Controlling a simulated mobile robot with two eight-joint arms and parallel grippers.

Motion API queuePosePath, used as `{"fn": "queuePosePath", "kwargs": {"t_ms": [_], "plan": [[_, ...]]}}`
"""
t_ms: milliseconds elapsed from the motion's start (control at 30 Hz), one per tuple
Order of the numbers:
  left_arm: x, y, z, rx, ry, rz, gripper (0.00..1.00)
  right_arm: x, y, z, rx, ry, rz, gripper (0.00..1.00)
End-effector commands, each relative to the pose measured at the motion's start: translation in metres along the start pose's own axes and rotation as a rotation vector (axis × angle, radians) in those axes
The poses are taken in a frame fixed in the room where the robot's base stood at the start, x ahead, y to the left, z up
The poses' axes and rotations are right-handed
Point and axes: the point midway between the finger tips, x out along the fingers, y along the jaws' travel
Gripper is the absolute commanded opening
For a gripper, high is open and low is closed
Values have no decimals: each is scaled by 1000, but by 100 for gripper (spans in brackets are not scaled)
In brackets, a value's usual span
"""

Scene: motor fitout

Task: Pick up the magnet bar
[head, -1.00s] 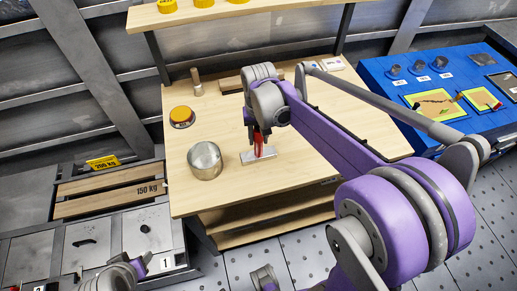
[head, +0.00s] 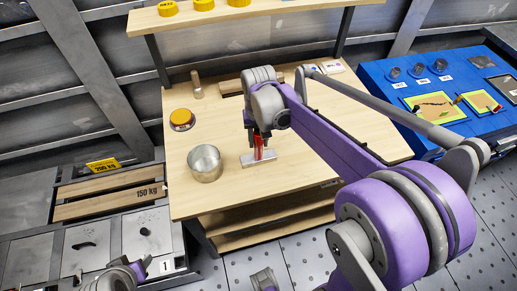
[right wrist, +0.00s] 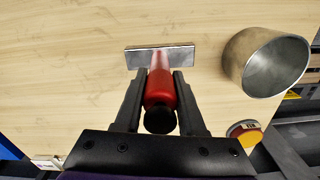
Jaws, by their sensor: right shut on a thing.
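The magnet bar has a red handle (head: 258,153) and a flat silver bar (head: 262,160) at its foot. It is on the light wooden bench, near its front middle; I cannot see a clear gap under it. My right gripper (head: 258,143) points down from above and is shut on the red handle. The right wrist view shows the handle (right wrist: 161,88) between both black fingers (right wrist: 160,92), with the silver bar (right wrist: 172,56) across beyond the tips. A grey and purple part of my left arm shows at the lower left; its jaws cannot be made out.
An open metal cup (head: 205,163) stands just left of the magnet bar, also in the right wrist view (right wrist: 240,62). A yellow-topped round object (head: 182,117) and a small wooden-handled piece (head: 196,84) are behind. A blue table (head: 385,78) is at right.

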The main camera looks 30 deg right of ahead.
Motion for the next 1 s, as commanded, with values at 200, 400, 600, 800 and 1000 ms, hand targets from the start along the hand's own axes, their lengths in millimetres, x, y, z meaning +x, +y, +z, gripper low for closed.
{"fn": "queuePosePath", "kwargs": {"t_ms": [200, 400, 600, 800, 1000], "plan": [[-1, 0, -1, 0, 1, 0, 50, -14, 0, 0, 0, 0, 0, 0], [-4, 0, -4, 0, 2, 0, 50, -53, 0, 0, 0, 0, 0, 0], [-6, 0, -5, 0, 4, 0, 50, -87, 0, 0, 0, 0, 0, 0], [-7, 0, -6, 0, 4, 0, 50, -100, 0, 0, 0, 0, 0, 0], [-7, 0, -6, 0, 4, 0, 50, -100, 0, 0, 0, 0, 0, 0]]}}
